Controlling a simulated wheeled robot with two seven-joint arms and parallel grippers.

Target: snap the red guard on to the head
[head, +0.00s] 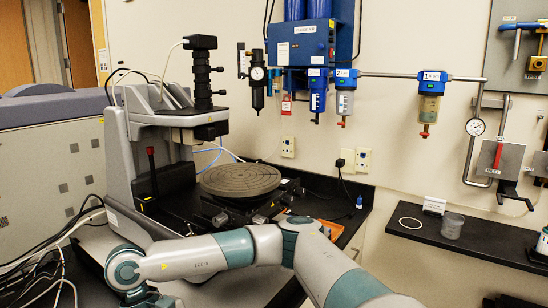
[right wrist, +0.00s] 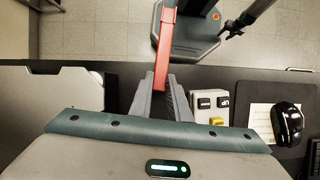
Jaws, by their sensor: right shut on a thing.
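The stylus profiler (head: 125,165) stands at the left in the head view. Its head (head: 208,122) sits under a black camera column, above a round grooved stage (head: 240,179). In the right wrist view my right gripper (right wrist: 162,84) is shut on the red guard (right wrist: 163,55), a long narrow red piece that reaches away from the fingers. The guard is held above the dark bench edge and the floor, apart from the profiler's head. The right gripper is outside the head view; only its arm crosses the bottom there. My left gripper is in neither view.
An orange tray (head: 334,228) lies partly hidden behind my arm. A button box (right wrist: 208,106) and a black mouse (right wrist: 286,122) on a dark pad lie right of the gripper.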

